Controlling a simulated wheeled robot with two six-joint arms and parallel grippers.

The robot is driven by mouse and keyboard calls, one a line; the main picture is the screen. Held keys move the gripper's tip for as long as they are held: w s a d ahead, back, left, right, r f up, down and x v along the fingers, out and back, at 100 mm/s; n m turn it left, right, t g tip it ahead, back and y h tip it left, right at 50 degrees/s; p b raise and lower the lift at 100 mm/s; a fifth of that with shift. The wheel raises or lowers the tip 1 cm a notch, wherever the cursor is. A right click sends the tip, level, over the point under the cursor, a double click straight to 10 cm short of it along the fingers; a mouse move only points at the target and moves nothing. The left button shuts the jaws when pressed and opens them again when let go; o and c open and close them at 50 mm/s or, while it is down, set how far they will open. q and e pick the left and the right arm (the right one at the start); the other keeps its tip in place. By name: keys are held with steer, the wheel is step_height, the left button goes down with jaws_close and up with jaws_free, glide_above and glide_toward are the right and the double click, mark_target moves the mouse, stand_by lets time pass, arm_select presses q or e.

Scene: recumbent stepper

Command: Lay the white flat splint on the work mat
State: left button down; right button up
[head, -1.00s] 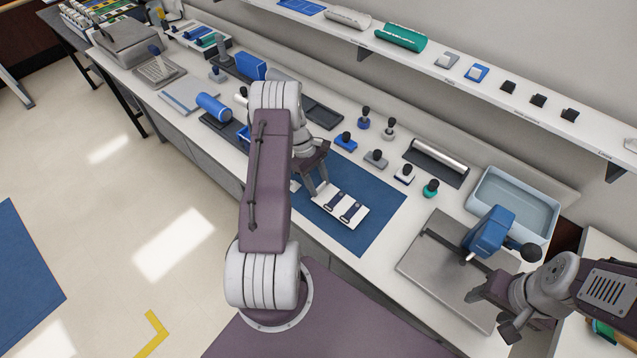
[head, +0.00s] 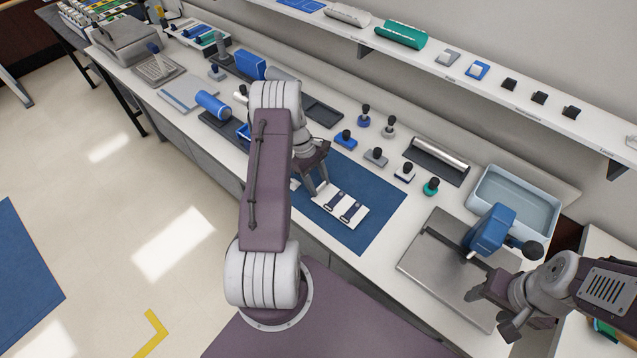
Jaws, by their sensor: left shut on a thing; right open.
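The white flat splint (head: 341,205) with two dark straps lies over the blue work mat (head: 375,195). My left gripper (head: 318,187) is shut on the splint's left end, and my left arm hides part of the mat. The splint looks flat and level with the mat; I cannot tell whether it touches. My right gripper (head: 493,310) is open and empty at the lower right, by the front of the grey metal plate.
A blue tool with a black knob (head: 490,232) stands on the grey plate (head: 440,262). A pale blue basin (head: 515,200) is behind it. Several knobbed handles, such as a green one (head: 431,187), stand behind the mat. A roller (head: 438,155) lies further back.

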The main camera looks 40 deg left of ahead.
arm_select(q)
steer(key=shift+f, duration=0.3)
steer(key=c, duration=0.6)
jaws_free()
steer(key=o, duration=0.3)
steer(key=p+v, duration=0.4)
steer(key=v, duration=0.3)
